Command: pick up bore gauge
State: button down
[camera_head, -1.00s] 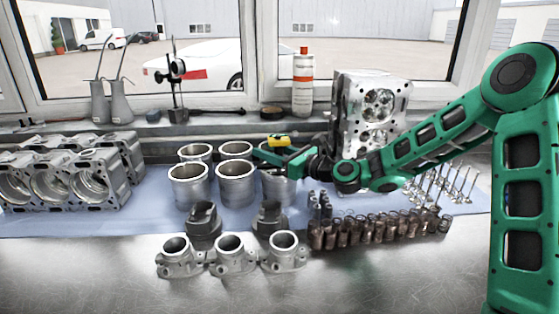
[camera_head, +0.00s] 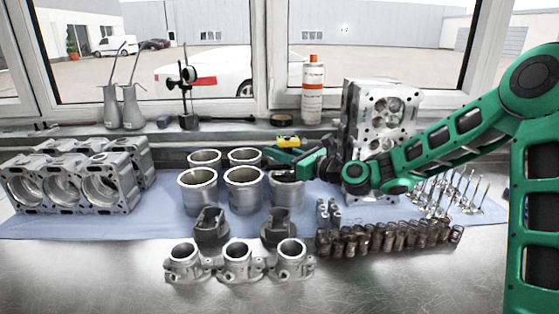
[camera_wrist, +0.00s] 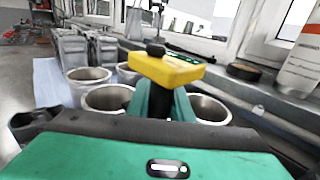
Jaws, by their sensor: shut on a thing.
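The bore gauge shows as a yellow block (camera_head: 288,141) with a dark part above it, just over the right-hand cylinder liners. In the wrist view its yellow body (camera_wrist: 167,68) stands up close between my green fingers, with a dark knob on top. My gripper (camera_head: 280,153) is shut on it, above the front right liner (camera_head: 287,190). The lower part of the gauge is hidden behind my fingers and palm, so I cannot tell whether it is clear of the liners.
Several metal liners (camera_head: 197,192) stand around and below my gripper. An engine head (camera_head: 382,118) stands close on the right, with a spray can (camera_head: 312,92) behind on the sill. Engine blocks (camera_head: 84,185) are at left. The front steel bench (camera_head: 400,285) is clear.

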jog(key=s+a+r, duration=0.6)
jog(key=a+r, duration=0.3)
jog(key=r, duration=0.3)
jog(key=shift+a, duration=0.4)
